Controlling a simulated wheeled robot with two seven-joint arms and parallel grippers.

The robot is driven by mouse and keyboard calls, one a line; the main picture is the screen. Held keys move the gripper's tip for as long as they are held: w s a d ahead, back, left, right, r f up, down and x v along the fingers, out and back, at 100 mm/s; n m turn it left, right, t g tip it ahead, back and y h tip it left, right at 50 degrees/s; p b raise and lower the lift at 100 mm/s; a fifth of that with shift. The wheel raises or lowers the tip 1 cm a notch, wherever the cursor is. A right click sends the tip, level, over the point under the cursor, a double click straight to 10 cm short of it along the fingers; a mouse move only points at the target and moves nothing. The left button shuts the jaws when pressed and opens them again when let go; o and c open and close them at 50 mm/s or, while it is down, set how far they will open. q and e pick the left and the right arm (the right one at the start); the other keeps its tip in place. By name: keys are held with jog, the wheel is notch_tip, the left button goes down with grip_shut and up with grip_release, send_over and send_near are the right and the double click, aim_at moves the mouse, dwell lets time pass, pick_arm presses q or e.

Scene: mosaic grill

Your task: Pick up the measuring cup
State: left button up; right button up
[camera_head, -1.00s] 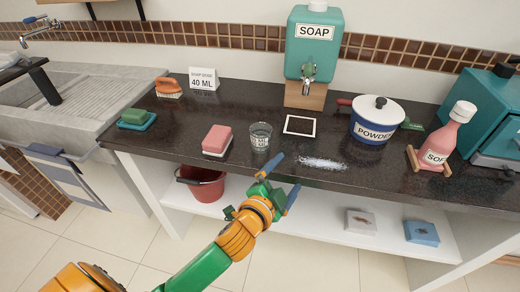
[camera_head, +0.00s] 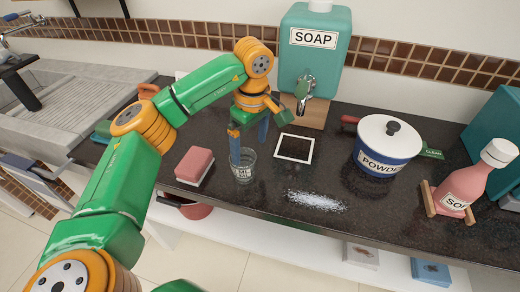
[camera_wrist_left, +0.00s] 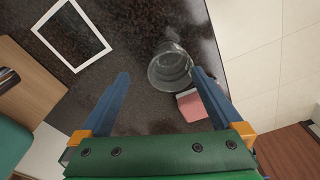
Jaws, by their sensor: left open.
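The measuring cup (camera_head: 244,172) is a clear glass with a marked label, upright on the dark counter. My left gripper (camera_head: 249,153) is open and points down at the cup from above and behind, with one blue finger overlapping the cup in the head view. In the left wrist view the cup (camera_wrist_left: 168,70) lies at the fingertips of the gripper (camera_wrist_left: 160,74), close to the right-hand finger and well apart from the left-hand one. Whether a finger touches the glass I cannot tell. My right gripper is not in view.
A pink sponge (camera_head: 194,165) stands just left of the cup. A white-framed dark square (camera_head: 295,148) and a pile of white powder (camera_head: 316,201) lie to its right. The soap dispenser (camera_head: 312,60), powder pot (camera_head: 388,147) and pink soap bottle (camera_head: 468,185) stand farther off.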

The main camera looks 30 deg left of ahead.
aim_at(243, 161)
pick_arm(q)
jog(key=s+f+p, duration=0.1)
jog(key=s+a+f, duration=0.1)
jog(key=shift+s+f+p, duration=0.2)
jog(key=shift+f+p, duration=0.1)
jog(key=shift+p, duration=0.1)
jog(key=f, duration=0.1)
jog(key=w+f, duration=0.1)
jog(key=f, duration=0.1)
jog(key=shift+w+a+f, duration=0.15)
jog(key=shift+a+f, duration=0.15)
jog(key=shift+f, duration=0.05)
jog(key=shift+w, duration=0.1)
jog(key=shift+s+d+r, duration=0.15)
jog(key=shift+s+r, duration=0.05)
jog(key=shift+s, duration=0.15)
jog(key=c, duration=0.9)
jog(key=shift+c, duration=1.4)
jog(key=shift+w, duration=0.2)
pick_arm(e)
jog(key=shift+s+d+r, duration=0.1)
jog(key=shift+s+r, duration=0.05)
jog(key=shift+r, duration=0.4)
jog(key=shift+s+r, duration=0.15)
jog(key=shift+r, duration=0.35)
